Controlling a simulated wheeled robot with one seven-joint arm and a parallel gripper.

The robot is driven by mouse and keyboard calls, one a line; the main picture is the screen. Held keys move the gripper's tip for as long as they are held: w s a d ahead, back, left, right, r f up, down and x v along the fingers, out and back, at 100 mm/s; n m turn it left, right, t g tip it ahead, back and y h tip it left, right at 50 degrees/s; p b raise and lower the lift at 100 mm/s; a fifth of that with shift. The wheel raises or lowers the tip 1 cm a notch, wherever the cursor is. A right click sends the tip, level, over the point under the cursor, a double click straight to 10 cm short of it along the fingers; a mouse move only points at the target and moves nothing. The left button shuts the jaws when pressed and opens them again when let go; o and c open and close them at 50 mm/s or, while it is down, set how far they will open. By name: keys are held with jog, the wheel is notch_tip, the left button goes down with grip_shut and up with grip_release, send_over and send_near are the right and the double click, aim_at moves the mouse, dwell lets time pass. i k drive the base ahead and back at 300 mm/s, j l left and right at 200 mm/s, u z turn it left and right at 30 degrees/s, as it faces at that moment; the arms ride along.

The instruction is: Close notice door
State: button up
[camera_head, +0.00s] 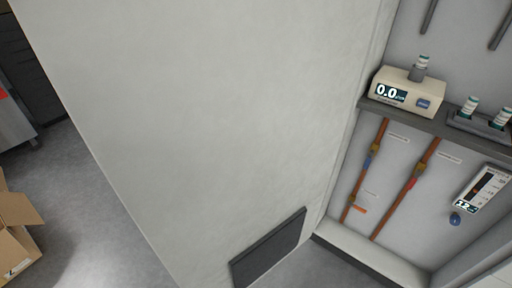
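A large pale grey flat panel (210,120) fills the middle of the view and looks like the door, standing open. Its right side meets the recess (400,180) along a near-vertical edge. A dark grey rectangle (268,248) is set low on the panel. No label reading "notice" and no handle shows on the visible face. The recess at right is uncovered. My gripper is not in view.
In the recess, a shelf (432,126) bears a meter (405,92) reading 0.0 and several small vials. Copper pipes (405,190) and a gauge (482,190) are below. Cardboard box (14,232) at far left; grey floor (85,190) between it and the panel is clear.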

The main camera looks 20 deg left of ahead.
aim_at(219, 126)
jog(key=k+j+z, duration=0.1)
jog(key=k+j, duration=0.15)
jog(key=j, duration=0.2)
jog(key=k+j+z, duration=0.1)
jog(key=k+j, duration=0.2)
jog(key=j, duration=0.15)
jog(key=i+j+z, duration=0.1)
jog(key=j, duration=0.4)
jog(key=i+j, duration=0.1)
jog(key=j, duration=0.4)
jog(key=j+z, duration=0.15)
jog(key=j, duration=0.35)
jog(key=i+j, duration=0.2)
jog(key=j, duration=0.15)
jog(key=i+j, duration=0.25)
jog(key=j+u, duration=0.2)
jog(key=j, duration=0.55)
jog(key=i+j+u, duration=0.2)
jog(key=j, duration=0.5)
jog(key=k+j, duration=0.05)
jog(key=k, duration=0.05)
